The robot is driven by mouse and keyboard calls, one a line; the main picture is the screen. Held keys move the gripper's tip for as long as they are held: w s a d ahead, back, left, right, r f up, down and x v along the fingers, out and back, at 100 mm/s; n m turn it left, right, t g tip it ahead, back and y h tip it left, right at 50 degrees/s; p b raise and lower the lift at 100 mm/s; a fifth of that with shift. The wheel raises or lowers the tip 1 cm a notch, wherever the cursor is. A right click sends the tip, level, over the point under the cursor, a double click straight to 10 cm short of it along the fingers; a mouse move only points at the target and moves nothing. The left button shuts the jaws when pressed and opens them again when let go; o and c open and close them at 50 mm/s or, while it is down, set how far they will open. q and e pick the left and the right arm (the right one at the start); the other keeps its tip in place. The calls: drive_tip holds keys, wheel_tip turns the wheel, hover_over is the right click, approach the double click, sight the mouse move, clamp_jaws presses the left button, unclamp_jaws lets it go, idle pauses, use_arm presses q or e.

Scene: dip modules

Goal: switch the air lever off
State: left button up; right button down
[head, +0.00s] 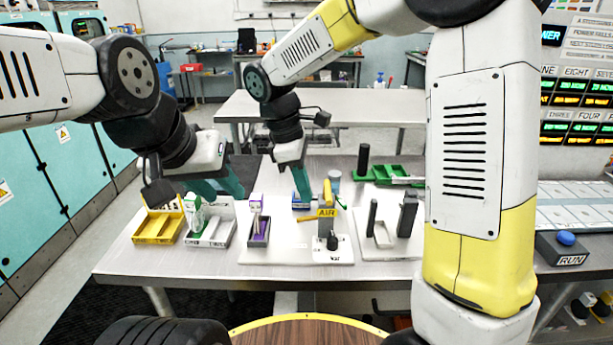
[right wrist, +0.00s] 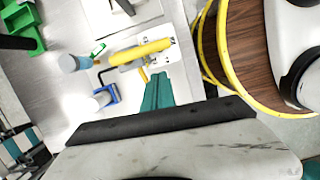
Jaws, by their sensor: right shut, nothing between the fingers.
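The air lever is a yellow bar (head: 327,192) above a yellow AIR label (head: 327,212) on a white base plate (head: 335,256). In the right wrist view the yellow bar (right wrist: 140,52) lies across the plate, just beyond my fingertips. My right gripper (head: 303,196) is shut and empty, pointing down just left of the lever. Its teal fingers show together in the right wrist view (right wrist: 157,80), apart from the bar as far as I can tell. My left gripper (head: 216,190) has its teal fingers apart, over the trays at left.
A blue holder (right wrist: 106,96) is close to my right fingers. Dark posts (head: 407,214) and a RUN button (head: 566,239) are at right.

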drive_tip(key=a+v, duration=0.1)
drive_tip(key=v, duration=0.9)
drive_tip(key=shift+a, duration=0.2)
drive_tip(key=shift+f, duration=0.1)
